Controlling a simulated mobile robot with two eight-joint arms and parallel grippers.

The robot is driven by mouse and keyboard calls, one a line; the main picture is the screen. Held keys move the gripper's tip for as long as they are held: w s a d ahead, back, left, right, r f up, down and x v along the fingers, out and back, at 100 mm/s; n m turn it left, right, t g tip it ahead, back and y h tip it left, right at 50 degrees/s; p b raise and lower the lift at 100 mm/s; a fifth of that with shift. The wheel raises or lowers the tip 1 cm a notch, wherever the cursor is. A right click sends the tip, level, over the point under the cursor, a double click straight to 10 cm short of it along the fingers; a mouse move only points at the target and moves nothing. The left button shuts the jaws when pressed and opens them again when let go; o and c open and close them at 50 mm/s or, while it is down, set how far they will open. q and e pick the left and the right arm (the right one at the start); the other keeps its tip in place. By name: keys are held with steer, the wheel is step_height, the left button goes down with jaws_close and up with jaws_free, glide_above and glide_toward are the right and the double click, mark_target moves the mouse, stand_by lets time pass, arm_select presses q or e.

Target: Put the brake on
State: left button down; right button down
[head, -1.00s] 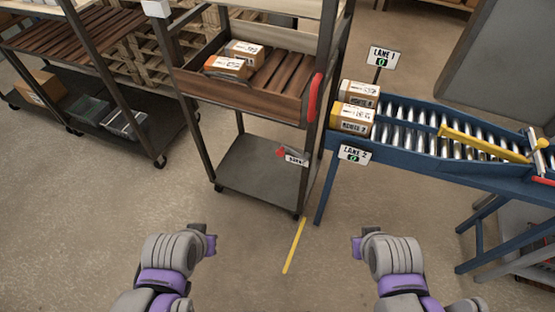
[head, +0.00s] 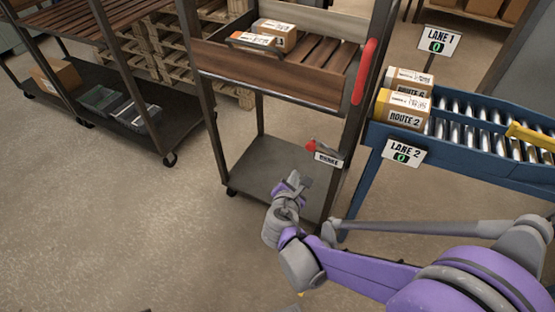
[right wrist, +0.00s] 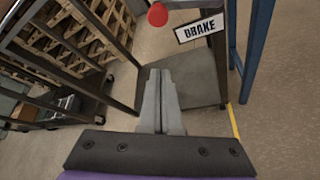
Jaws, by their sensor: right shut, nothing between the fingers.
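The brake is a small lever with a red knob (head: 311,146) and a white sign (head: 327,159) reading BRAKE, on the near right post of the wooden-shelved cart (head: 270,88). In the right wrist view the red knob (right wrist: 157,14) and the BRAKE sign (right wrist: 199,26) show at the top, beyond my fingers. My right gripper (head: 300,180) is shut and empty, just below and left of the brake, apart from it. In the right wrist view its closed fingertips (right wrist: 161,75) point toward the cart's lower deck. My left gripper is out of the head view.
The blue roller conveyor (head: 460,168) stands close on the cart's right, with boxes (head: 404,108) at its end. A red handle (head: 364,72) runs up the cart's right post. Another cart (head: 110,120) stands at left. The floor (head: 120,220) in front is clear.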

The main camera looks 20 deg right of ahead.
mark_target(327, 148)
steer(key=shift+w+a+f, duration=0.1)
steer(key=shift+w+a, duration=0.15)
steer(key=shift+w, duration=0.05)
steer(key=b+x, duration=0.3)
steer(key=x, duration=0.7)
steer(key=r, duration=0.1)
steer(key=d+r, duration=0.1)
steer(key=s+r, duration=0.1)
steer(key=shift+d+r+p, duration=0.3)
steer(key=shift+d+r, duration=0.05)
steer(key=shift+d, duration=0.05)
steer(key=shift+r, duration=0.1)
steer(key=shift+s+r+t, duration=0.1)
steer(key=shift+r+t, duration=0.1)
steer(key=shift+t, duration=0.1)
